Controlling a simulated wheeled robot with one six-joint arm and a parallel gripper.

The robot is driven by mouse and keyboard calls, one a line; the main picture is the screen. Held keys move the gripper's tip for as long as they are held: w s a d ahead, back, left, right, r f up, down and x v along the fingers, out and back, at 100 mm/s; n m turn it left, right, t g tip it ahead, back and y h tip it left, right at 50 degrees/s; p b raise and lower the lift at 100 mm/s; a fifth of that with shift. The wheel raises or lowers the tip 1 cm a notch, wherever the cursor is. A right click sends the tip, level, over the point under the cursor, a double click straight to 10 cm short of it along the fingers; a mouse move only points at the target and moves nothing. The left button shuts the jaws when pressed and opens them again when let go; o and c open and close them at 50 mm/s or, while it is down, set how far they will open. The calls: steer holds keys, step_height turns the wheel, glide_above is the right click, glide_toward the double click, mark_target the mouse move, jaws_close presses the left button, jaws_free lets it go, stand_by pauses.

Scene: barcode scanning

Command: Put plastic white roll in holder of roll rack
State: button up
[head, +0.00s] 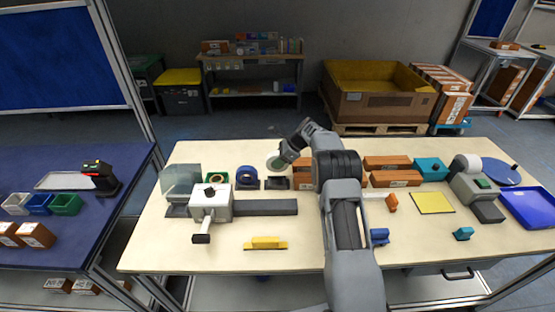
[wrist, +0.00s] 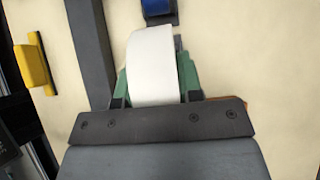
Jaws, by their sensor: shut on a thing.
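My gripper (head: 284,161) is shut on the plastic white roll (wrist: 153,65), which sits between its green fingers in the wrist view. In the head view the roll's pale round face (head: 274,163) shows at the gripper's tip, raised above the table's back half. The roll rack stands below and to the left, with a green roll (head: 219,177) and a blue roll (head: 247,175) in it. A dark holder (head: 276,184) to the right of the blue roll looks empty. The blue roll also shows at the wrist view's top edge (wrist: 157,7).
A white machine (head: 212,202) with a long grey bar (head: 266,207) stands in front of the rack. A yellow block (head: 265,243) lies nearer the front. Brown boxes (head: 387,163) lie right of my arm. The table's front left is clear.

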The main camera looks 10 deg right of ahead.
steer(key=shift+f+b, duration=1.8)
steer(key=shift+f, duration=1.65)
steer(key=o, duration=1)
steer(key=shift+o, duration=0.2)
steer(key=b+v, duration=0.2)
steer(key=v, duration=1.2)
steer(key=shift+f, duration=0.1)
